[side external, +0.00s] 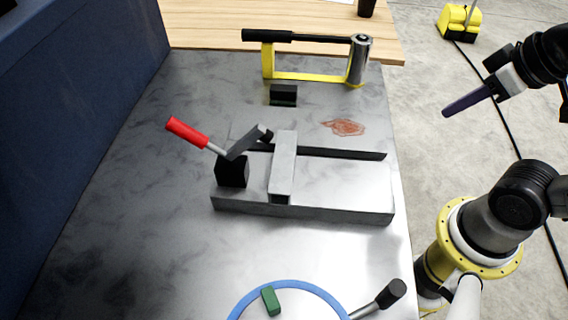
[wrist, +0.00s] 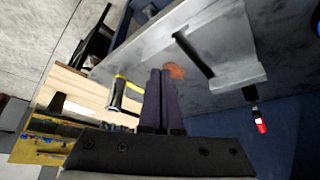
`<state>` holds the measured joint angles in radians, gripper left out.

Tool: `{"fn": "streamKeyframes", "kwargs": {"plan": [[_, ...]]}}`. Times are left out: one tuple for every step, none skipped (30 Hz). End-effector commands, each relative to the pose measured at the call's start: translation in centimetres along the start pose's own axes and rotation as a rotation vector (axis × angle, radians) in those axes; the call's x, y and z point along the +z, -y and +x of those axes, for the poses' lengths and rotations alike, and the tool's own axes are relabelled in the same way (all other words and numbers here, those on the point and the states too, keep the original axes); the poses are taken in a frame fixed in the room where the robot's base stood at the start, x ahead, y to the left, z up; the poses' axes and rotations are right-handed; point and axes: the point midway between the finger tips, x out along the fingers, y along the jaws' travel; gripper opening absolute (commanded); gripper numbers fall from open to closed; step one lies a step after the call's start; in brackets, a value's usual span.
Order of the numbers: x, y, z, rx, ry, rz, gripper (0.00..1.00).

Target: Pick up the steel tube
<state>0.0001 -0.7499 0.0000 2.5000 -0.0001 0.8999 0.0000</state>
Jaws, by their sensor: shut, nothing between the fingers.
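The steel tube (side external: 284,160) is a grey square bar in the side view. It lies across a grey fixture with two rails (side external: 340,211), right of a toggle clamp with a red handle (side external: 187,131). The clamp's grey arm is tilted up. My gripper (side external: 446,113) is off to the right of the table, well apart from the tube. Its dark fingers are together and empty, and they also show in the wrist view (wrist: 160,72). The fixture (wrist: 235,77) is at the upper right there; I cannot clearly make out the tube in that view.
A yellow frame tool (side external: 305,77) with a black handle and a steel cylinder stands at the back. A small black block (side external: 284,95) sits before it. A blue ring (side external: 312,289) with a green piece (side external: 270,300) is at the front. A dark blue wall (side external: 70,110) borders the left.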

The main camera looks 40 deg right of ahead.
Motion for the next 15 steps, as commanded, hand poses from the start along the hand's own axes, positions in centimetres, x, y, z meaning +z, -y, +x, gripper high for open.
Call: {"fn": "streamKeyframes", "kwargs": {"plan": [[0.00,0.00,0.00,0.000,0.000,0.000,0.00],[0.00,0.00,0.00,0.000,0.000,0.000,0.00],[0.00,0.00,0.00,0.000,0.000,0.000,0.00],[0.00,0.00,0.00,0.000,0.000,0.000,0.00],[0.00,0.00,0.00,0.000,0.000,0.000,0.00],[0.00,0.00,0.00,0.000,0.000,0.000,0.00],[0.00,0.00,0.00,0.000,0.000,0.000,0.00],[0.00,0.00,0.00,0.000,0.000,0.000,0.00],[0.00,0.00,0.00,0.000,0.000,0.000,0.00],[0.00,0.00,0.00,0.000,0.000,0.000,0.00],[0.00,0.00,0.00,0.000,0.000,0.000,0.00],[0.00,0.00,0.00,0.000,0.000,0.000,0.00],[0.00,0.00,0.00,0.000,0.000,0.000,0.05],[0.00,0.00,0.00,0.000,0.000,0.000,0.11],[0.00,0.00,0.00,0.000,0.000,0.000,0.18]]}}
